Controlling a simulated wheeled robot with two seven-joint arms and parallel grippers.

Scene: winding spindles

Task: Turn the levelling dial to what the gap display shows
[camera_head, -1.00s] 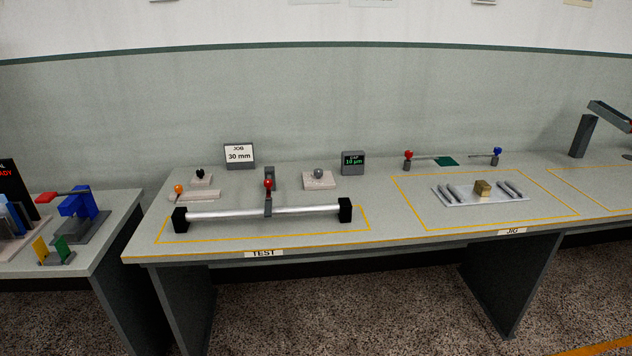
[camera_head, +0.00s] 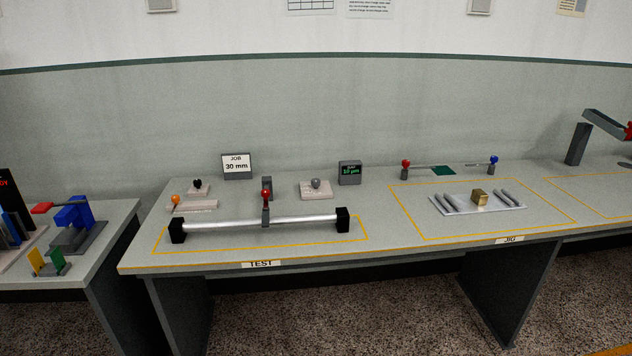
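The gap display (camera_head: 350,172) is a small dark box at the back of the TEST bench, with green digits that seem to read 10 µm; they are small and blurred. Left of it, a grey round knob (camera_head: 315,183) stands on a pale square plate (camera_head: 325,192). A smaller black knob (camera_head: 197,184) sits on another pale plate further left. I cannot tell for certain which knob is the levelling dial, and no scale marks can be read. Neither of my grippers is in view.
A silver shaft (camera_head: 300,219) lies between black end blocks in front of the knobs, with a red-topped post (camera_head: 266,193) at its middle. An orange-knobbed lever (camera_head: 175,199) is at left. A JOB sign (camera_head: 237,165) reads 30 mm. The JIG tray (camera_head: 450,212) is at right.

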